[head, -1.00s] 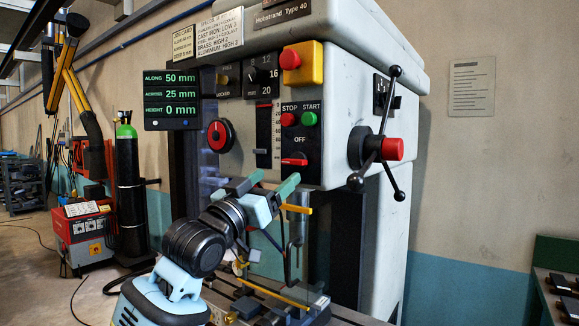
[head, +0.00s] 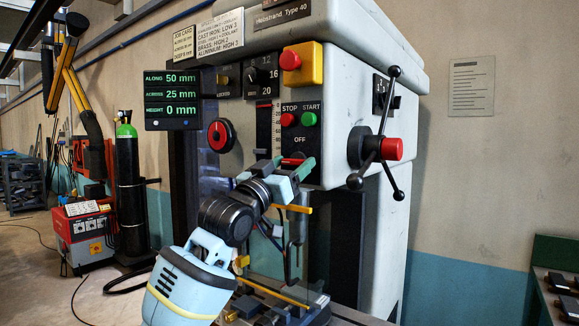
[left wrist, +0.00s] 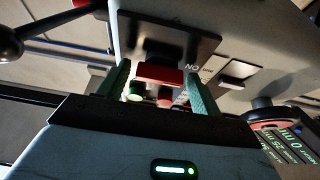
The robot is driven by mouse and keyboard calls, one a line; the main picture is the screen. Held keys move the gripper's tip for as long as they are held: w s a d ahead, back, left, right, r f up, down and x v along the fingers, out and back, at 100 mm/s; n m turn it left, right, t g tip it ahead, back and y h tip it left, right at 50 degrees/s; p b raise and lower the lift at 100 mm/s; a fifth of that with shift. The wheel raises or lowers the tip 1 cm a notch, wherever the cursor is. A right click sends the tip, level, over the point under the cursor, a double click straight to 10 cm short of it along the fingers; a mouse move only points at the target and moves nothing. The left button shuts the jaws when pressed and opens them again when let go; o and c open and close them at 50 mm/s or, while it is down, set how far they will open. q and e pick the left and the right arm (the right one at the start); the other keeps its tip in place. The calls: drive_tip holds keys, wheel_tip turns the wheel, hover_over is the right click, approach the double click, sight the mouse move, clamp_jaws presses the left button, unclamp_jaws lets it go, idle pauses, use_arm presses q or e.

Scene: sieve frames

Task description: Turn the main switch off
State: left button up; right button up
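The red-handled switch (head: 293,161) is on the machine's front panel, below the word OFF and the red and green buttons. My left gripper (head: 289,169) is right in front of it and covers its lower part in the head view. In the left wrist view the red handle (left wrist: 159,75) lies between the two green fingertips (left wrist: 160,82), on a dark plate beside a label that reads ON upside down. The fingers are open, one on each side of the handle. Whether a finger touches it I cannot tell. My right gripper is in neither view.
Near the switch are a red stop button (head: 288,119), a green start button (head: 309,119), a red round knob (head: 221,135) and a readout (head: 172,100). A spoked feed handle (head: 382,148) sticks out at the right. A yellow box with a red button (head: 301,64) is above.

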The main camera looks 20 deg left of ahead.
use_arm(q)
drive_tip(key=c, duration=0.7)
drive_tip(key=shift+c, duration=0.2)
